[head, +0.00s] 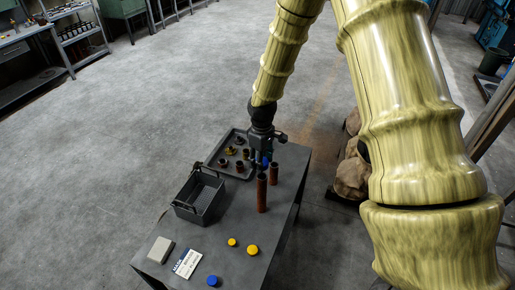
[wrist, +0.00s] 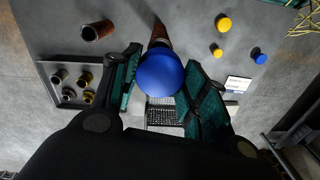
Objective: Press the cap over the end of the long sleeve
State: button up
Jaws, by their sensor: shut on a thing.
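My gripper (head: 262,158) is shut on a blue cap (head: 266,161). In the wrist view the rounded cap (wrist: 160,73) sits between the two green finger pads. The taller reddish-brown sleeve (head: 262,195) stands upright on the table, just in front of the gripper in the head view. In the wrist view this sleeve (wrist: 160,34) runs out from behind the cap, which hides part of it. I cannot tell whether cap and sleeve touch. A shorter sleeve (head: 274,174) stands beside it, and shows its open end in the wrist view (wrist: 97,31).
A tray (head: 214,164) of short metal fittings lies at the table's far end. A dark basket (head: 184,211) stands left. Two yellow caps (head: 252,250) (head: 232,242), another blue cap (head: 213,281), a label card (head: 187,263) and a pale box (head: 160,249) lie near the front.

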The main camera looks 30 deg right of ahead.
jog(key=shift+s+d+f+b, duration=0.1)
jog(key=shift+d+f+b, duration=0.05)
jog(key=shift+f+b, duration=1.65)
jog(key=shift+f, duration=0.95)
jog(key=shift+f, duration=0.85)
dwell(2.0)
jog(key=o, duration=1.4)
jog(key=shift+r, duration=0.1)
jog(key=shift+r+p, duration=1.85)
jog(key=shift+r, duration=0.55)
